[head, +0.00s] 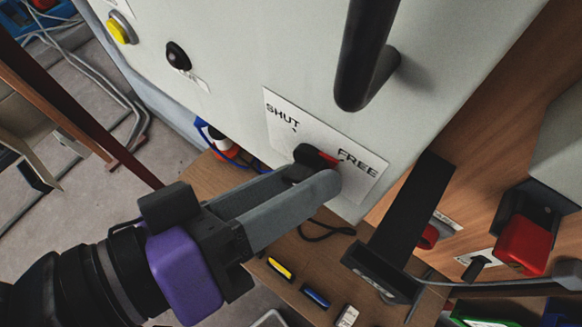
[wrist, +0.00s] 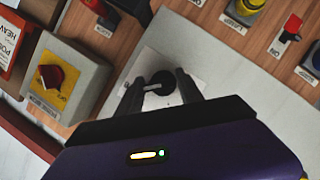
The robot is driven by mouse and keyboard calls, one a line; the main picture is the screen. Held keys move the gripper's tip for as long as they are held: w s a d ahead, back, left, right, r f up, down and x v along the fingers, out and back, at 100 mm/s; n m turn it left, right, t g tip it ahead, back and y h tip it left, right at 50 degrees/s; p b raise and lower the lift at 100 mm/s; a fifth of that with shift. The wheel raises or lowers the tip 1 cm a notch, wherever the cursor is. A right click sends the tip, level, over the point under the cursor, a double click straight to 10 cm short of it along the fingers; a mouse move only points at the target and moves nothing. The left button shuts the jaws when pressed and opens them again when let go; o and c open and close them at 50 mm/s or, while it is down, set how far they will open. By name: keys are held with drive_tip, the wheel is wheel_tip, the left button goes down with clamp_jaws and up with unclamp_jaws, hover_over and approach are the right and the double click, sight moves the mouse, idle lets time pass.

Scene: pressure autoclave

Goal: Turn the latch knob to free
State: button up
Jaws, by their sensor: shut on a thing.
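The latch knob (head: 312,157) is black with a red pointer mark, on a white plate (head: 278,108) lettered SHUT and FREE. In the head view the red mark points toward the FREE lettering. My gripper (head: 312,180) is shut on the knob, with its grey fingers on either side of it and partly covering it. In the wrist view the black round knob (wrist: 160,84) sits between the fingertips of my gripper (wrist: 160,88). The lettering cannot be read there.
A black bar handle (head: 364,60) stands out from the pale panel above the plate. A black knob (head: 178,56) and a yellow button (head: 120,29) are at upper left. A red switch (head: 522,243) is at right. Markers lie on the wooden surface below.

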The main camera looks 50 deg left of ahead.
drive_tip(key=shift+r, duration=0.15)
drive_tip(key=o, duration=1.3)
drive_tip(key=shift+d, duration=0.1)
drive_tip(key=shift+o, duration=0.2)
drive_tip(key=shift+s, duration=0.1)
drive_tip(key=v, duration=0.7)
drive_tip(key=shift+s, duration=0.3)
